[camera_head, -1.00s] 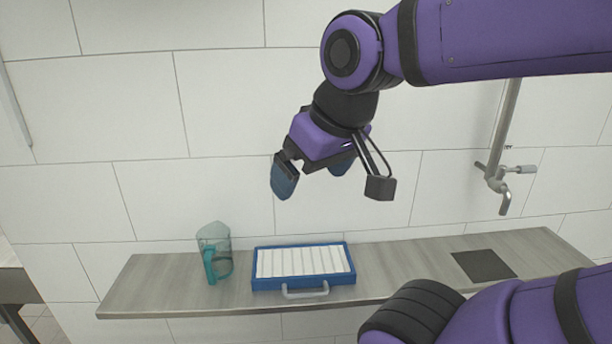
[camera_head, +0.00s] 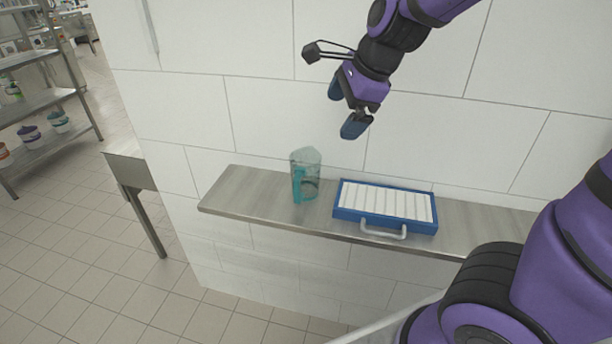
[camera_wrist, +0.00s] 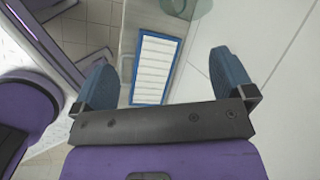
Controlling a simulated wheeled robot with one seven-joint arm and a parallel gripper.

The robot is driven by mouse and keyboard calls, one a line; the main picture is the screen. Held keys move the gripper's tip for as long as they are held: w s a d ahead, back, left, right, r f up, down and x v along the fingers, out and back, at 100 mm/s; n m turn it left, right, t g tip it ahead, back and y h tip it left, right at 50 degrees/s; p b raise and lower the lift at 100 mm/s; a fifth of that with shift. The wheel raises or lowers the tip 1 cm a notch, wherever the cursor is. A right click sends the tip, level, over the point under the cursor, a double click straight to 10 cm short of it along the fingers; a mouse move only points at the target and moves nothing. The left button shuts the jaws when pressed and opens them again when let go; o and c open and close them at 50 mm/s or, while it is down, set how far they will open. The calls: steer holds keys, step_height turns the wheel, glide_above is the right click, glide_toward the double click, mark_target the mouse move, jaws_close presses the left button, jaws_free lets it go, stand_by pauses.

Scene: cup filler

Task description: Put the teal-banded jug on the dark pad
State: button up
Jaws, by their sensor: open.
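The jug (camera_head: 306,176) is clear with a teal band and handle. It stands upright on the left part of the wall shelf, left of a blue tray. In the wrist view only part of the jug (camera_wrist: 180,7) shows at the top edge, beyond the tray. My gripper (camera_head: 346,108) is open and empty, above the shelf and up to the right of the jug. Its two blue fingers are spread apart in the wrist view (camera_wrist: 166,82). The dark pad is out of view now; the earlier head view has it at the shelf's right end.
The blue tray (camera_head: 424,222) with white slats and a front handle sits on the grey shelf (camera_head: 245,190), right of the jug. A tiled wall (camera_head: 260,125) stands close behind. A steel table (camera_head: 128,168) and a rack (camera_head: 40,95) are at the left.

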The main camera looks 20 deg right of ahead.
mark_target(306, 157)
steer(key=shift+w+a+f+m+h, duration=0.25)
steer(key=shift+w+f+m+h, duration=0.1)
steer(key=shift+w+f+m, duration=1.7)
steer(key=shift+w+a+f+m+h, duration=0.35)
steer(key=shift+w+f+m, duration=1.25)
steer(key=shift+f+m, duration=0.85)
steer(key=shift+w+a+f+m+h, duration=0.2)
steer(key=shift+w+f+m+h, duration=0.2)
steer(key=shift+w+f+m, duration=1.85)
steer(key=shift+m, duration=0.45)
steer(key=shift+a+x, duration=0.1)
steer(key=shift+x, duration=1.45)
steer(key=shift+a+x, duration=0.15)
steer(key=shift+x, duration=1.4)
steer(key=shift+s, duration=0.1)
steer(key=c, duration=1)
